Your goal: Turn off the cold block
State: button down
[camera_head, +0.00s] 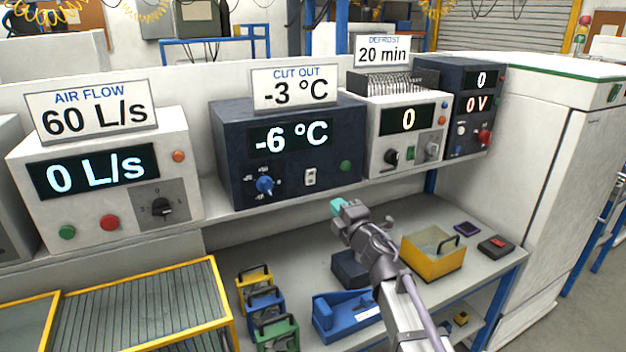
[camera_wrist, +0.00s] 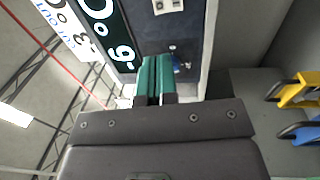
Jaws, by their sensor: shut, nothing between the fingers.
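The cold block (camera_head: 228,152) is a dark blue box on the shelf, with a "CUT OUT -3 °C" sign (camera_head: 294,89) on top. Its display (camera_head: 290,138) reads -6 °C. My gripper (camera_head: 338,206) is shut and empty, in front of and below the box's lower right part. In the wrist view, the teal fingertips (camera_wrist: 155,60) are together before the panel. The blue knob (camera_wrist: 181,66) is beside them, partly hidden; the switch (camera_wrist: 167,5) is at the top edge.
A white air flow unit (camera_head: 110,180) stands left, reading 0 L/s. A white defrost unit (camera_head: 400,130) and a dark power supply (camera_head: 470,105) stand right. A yellow bin (camera_head: 433,257) and blue holder (camera_head: 345,315) lie on the bench below the shelf.

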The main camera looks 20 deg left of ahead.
aim_at(311, 173)
jog(key=p+x, duration=0.1)
jog(key=x, duration=1.3)
jog(key=shift+p, duration=0.4)
jog(key=shift+w+r, duration=0.15)
jog(key=r+p+v, duration=0.1)
jog(key=r+v, duration=0.2)
jog(key=v, duration=1)
jog(key=shift+s+d+p, duration=0.3)
jog(key=shift+s+p, duration=0.1)
